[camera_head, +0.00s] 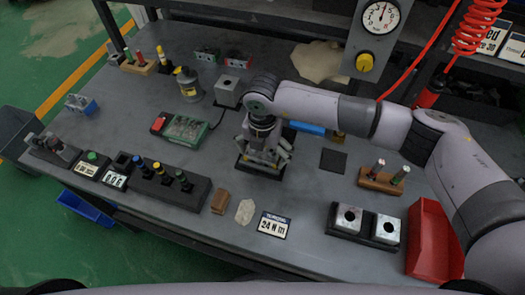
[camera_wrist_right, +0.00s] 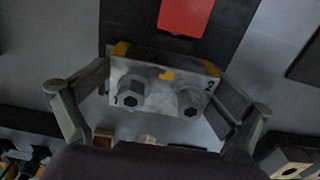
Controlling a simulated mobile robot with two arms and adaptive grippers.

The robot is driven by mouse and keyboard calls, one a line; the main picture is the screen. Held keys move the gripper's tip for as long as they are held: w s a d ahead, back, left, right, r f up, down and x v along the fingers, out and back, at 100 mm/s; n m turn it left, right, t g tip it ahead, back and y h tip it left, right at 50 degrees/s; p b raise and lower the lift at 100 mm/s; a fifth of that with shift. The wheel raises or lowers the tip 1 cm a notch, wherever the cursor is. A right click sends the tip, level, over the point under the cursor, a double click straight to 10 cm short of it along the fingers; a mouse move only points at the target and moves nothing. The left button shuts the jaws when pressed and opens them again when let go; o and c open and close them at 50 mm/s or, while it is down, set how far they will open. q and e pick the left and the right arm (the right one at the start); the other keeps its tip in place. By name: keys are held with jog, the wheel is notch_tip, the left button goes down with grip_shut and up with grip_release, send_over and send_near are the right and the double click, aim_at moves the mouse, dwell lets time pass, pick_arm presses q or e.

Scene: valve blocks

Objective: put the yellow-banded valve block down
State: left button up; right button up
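The yellow-banded valve block (camera_wrist_right: 160,92) shows in the right wrist view as a pale grey block with yellow patches, two hex fittings and the numbers 1 and 2. My right gripper (camera_wrist_right: 165,98) has a finger against each end of it. In the head view my right gripper (camera_head: 263,158) points down over a dark pad (camera_head: 258,171) near the middle of the bench and mostly hides the block. I cannot tell whether the block touches the surface below. My left gripper is not in view.
A bare dark square (camera_head: 333,160) lies right of the gripper, and a blue part (camera_head: 308,128) behind it. A green case (camera_head: 184,129) is to the left. A twin-socket block (camera_head: 364,222), a red bin (camera_head: 428,242) and a "24 N m" sign (camera_head: 273,225) stand near the front.

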jog(key=shift+o, duration=0.4)
jog(key=shift+d+r, duration=0.1)
jog(key=shift+r, duration=0.05)
jog(key=shift+r+p, duration=0.2)
jog(key=shift+p, duration=0.1)
notch_tip(320, 180, up, 13)
jog(key=b, duration=0.1)
jog(key=shift+b, duration=0.4)
jog(key=shift+f, duration=0.1)
